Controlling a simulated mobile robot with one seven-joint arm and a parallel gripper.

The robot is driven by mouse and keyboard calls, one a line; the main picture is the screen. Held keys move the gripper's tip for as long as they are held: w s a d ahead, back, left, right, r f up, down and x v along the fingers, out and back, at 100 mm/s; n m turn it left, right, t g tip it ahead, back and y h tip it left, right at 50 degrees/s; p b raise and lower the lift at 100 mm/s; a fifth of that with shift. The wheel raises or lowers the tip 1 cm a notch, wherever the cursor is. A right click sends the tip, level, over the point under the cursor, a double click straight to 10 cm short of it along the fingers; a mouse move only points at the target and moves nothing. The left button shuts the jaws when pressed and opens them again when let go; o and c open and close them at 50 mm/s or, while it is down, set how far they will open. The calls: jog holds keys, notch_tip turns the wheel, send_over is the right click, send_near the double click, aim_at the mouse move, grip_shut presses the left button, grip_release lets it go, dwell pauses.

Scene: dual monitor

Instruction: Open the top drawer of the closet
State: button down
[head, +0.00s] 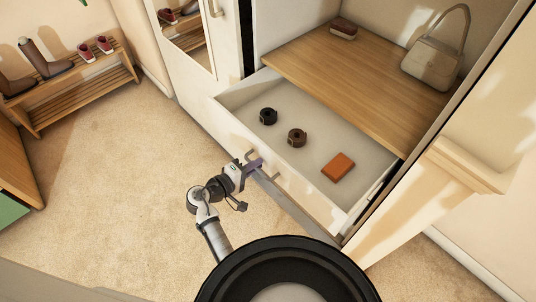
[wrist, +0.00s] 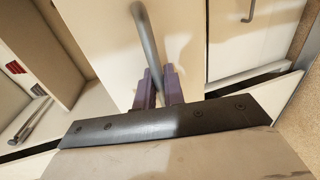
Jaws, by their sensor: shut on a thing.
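The closet's top drawer (head: 311,195) is pulled well out in the head view. Its inside shows two dark rolled belts (head: 297,137) and an orange box (head: 338,167). My gripper (head: 254,166) is at the outer face of the drawer front, left of its middle. In the wrist view, the purple fingers (wrist: 159,88) of my gripper are closed around a grey bar handle (wrist: 145,40) on a pale front. The lower end of the handle is hidden between the fingers.
A mirrored closet door (head: 188,70) stands at the left. A shoe rack (head: 85,82) is at the far left. Carpet (head: 110,190) before the closet is clear.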

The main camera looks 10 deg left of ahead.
jog(key=shift+f+v, duration=0.25)
jog(key=shift+v, duration=1.05)
jog(key=c, duration=1.6)
grip_release()
jog(key=shift+c, duration=0.2)
jog(key=shift+a, duration=0.1)
jog(key=b+v, duration=0.3)
jog(key=v, duration=1.1)
